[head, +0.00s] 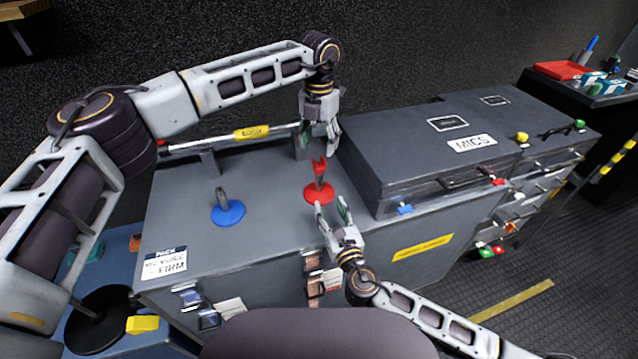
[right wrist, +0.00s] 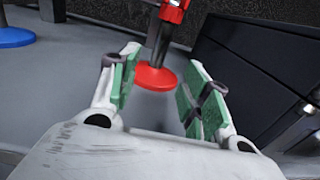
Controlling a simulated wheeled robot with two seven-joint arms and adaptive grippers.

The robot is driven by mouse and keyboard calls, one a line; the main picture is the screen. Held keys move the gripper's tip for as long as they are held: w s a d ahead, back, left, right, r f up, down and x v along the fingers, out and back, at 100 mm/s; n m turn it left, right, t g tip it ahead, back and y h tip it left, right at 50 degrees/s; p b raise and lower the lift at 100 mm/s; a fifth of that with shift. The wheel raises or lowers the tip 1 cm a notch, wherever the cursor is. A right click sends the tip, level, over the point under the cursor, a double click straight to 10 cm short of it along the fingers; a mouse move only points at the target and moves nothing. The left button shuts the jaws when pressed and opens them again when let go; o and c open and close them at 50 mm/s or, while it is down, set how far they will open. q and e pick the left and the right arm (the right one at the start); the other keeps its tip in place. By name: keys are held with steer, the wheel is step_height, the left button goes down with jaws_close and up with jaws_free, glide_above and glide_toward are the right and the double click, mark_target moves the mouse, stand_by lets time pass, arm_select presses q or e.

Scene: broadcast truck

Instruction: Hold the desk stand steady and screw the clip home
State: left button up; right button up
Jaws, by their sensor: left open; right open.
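The red desk stand (head: 320,192) stands upright on the grey case top, with a round red base and a short dark post. A red clip (head: 320,167) sits at the top of the post; how far it is seated cannot be told. My left gripper (head: 320,148) is open, above and behind the clip, pointing down. My right gripper (head: 331,207) is open in front of the stand, low over the case top. In the right wrist view the red base (right wrist: 156,78) shows beyond and between the open green-padded fingers (right wrist: 158,95), and the red clip (right wrist: 174,8) is cut off by the top edge.
A blue stand (head: 228,211) with a bare post is to the left on the case top. A dark case labelled MICS (head: 440,150) rises close on the right. A rail with a yellow tag (head: 252,132) runs along the back.

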mark_target(320, 185)
steer(key=shift+x, duration=5.85)
steer(key=shift+f, duration=0.1)
jaws_close()
